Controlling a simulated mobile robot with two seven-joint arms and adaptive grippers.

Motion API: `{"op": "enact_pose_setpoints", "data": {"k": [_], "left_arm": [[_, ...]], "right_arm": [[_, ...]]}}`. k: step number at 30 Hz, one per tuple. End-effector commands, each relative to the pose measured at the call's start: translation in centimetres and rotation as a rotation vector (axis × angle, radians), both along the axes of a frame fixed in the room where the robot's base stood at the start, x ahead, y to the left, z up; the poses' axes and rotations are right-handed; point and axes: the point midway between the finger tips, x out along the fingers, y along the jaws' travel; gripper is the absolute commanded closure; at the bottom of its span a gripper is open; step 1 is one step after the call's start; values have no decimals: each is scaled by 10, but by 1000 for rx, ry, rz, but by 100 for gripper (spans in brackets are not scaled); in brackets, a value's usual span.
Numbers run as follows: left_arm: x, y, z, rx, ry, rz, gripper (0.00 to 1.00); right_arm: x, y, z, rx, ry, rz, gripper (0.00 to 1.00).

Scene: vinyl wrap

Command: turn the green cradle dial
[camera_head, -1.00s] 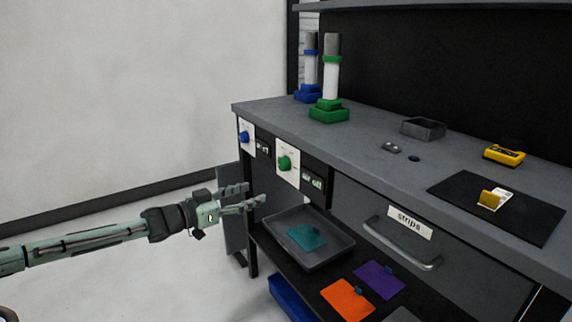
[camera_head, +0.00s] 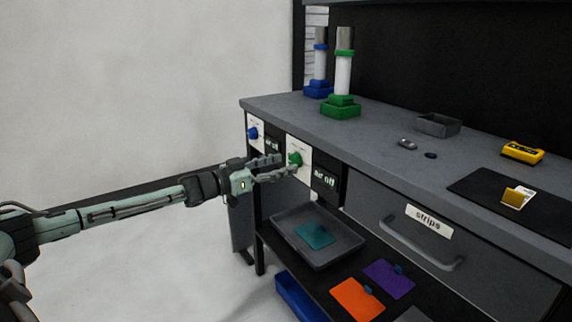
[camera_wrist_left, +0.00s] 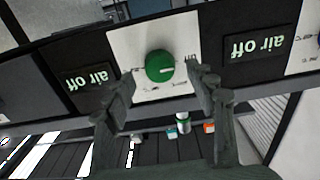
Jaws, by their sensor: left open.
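The green dial (camera_head: 295,159) sits on a white plate (camera_head: 303,172) on the front of the workbench. In the left wrist view the green dial (camera_wrist_left: 160,66) shows a white pointer mark, and its white plate (camera_wrist_left: 125,45) lies around it. My left gripper (camera_head: 284,165) is at the dial in the head view. In the wrist view its two fingers (camera_wrist_left: 160,85) are spread, one on each side below the dial, with nothing between them. I cannot tell whether a finger touches the dial. The green cradle (camera_head: 341,107) stands on the bench top holding a white roll. My right gripper is out of view.
A blue dial (camera_head: 253,133) is to the left on the same front. An "air off" display (camera_head: 325,181) is right of the green dial. A grey tray (camera_head: 355,240) and the strips drawer handle (camera_head: 420,247) lie lower right. Open floor is on the left.

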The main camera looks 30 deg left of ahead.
Motion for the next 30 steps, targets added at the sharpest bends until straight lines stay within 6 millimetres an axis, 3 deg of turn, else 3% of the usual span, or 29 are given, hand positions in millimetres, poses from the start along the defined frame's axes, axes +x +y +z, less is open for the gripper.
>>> {"op": "enact_pose_setpoints", "data": {"k": [6, 17, 27, 30], "left_arm": [[15, -6, 1, 0, -2, -1, 44], [17, -8, 0, 0, 1, -1, 44], [17, -8, 0, 0, 1, -1, 86], [17, -8, 0, 0, 1, -1, 95]], "right_arm": [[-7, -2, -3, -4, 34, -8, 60], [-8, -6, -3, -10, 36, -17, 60], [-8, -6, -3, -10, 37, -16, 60], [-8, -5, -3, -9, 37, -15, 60]]}}
